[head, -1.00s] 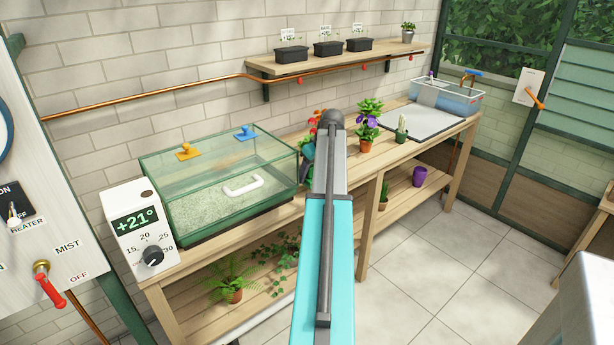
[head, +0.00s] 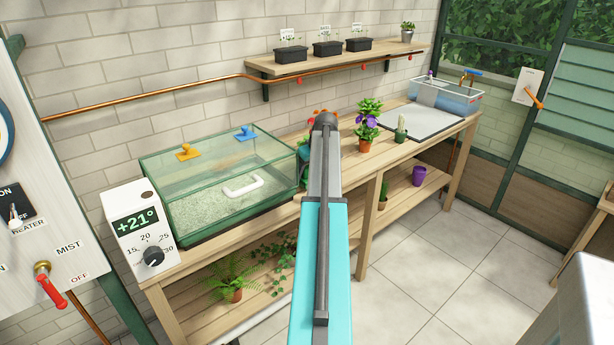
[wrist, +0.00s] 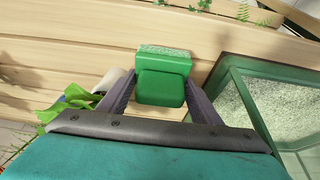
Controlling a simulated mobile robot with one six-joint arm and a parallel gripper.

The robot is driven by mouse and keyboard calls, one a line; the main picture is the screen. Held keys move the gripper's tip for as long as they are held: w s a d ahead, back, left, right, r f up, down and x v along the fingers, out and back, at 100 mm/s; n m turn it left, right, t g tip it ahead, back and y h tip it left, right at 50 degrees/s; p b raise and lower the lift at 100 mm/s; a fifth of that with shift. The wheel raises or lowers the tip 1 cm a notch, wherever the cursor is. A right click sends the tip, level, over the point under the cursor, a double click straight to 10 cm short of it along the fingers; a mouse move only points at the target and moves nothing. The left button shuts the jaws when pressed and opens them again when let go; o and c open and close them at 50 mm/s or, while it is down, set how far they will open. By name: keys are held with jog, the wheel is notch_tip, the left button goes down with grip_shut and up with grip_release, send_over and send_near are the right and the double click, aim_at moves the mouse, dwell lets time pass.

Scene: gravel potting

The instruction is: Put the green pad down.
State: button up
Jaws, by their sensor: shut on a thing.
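In the wrist view a green pad (wrist: 160,88) with a pale speckled end sits between the two fingers of my gripper (wrist: 161,80). The fingers are shut on it. Behind it are the light wooden planks of the bench (wrist: 60,60); I cannot tell whether the pad touches them. In the head view my arm hides the pad and most of the gripper. The bench (head: 385,158) runs behind the arm there.
A glass tank (head: 268,203) with gravel stands on the bench left of my arm; its edge (wrist: 250,105) is close right of the gripper in the wrist view. A leafy plant (wrist: 68,105) is close left. A purple-flowered pot (head: 366,144) stands right of my arm.

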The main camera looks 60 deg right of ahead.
jog(key=shift+f+p, duration=0.3)
jog(key=shift+f, duration=0.45)
jog(key=shift+f, duration=0.1)
jog(key=o, duration=1)
jog(key=shift+c, duration=0.2)
jog(key=shift+f, duration=0.1)
jog(key=shift+b, duration=0.3)
jog(key=b+v, duration=0.1)
jog(key=v, duration=1.2)
jog(key=shift+s+r, duration=0.2)
jog(key=shift+r, duration=0.2)
jog(key=shift+s, duration=0.1)
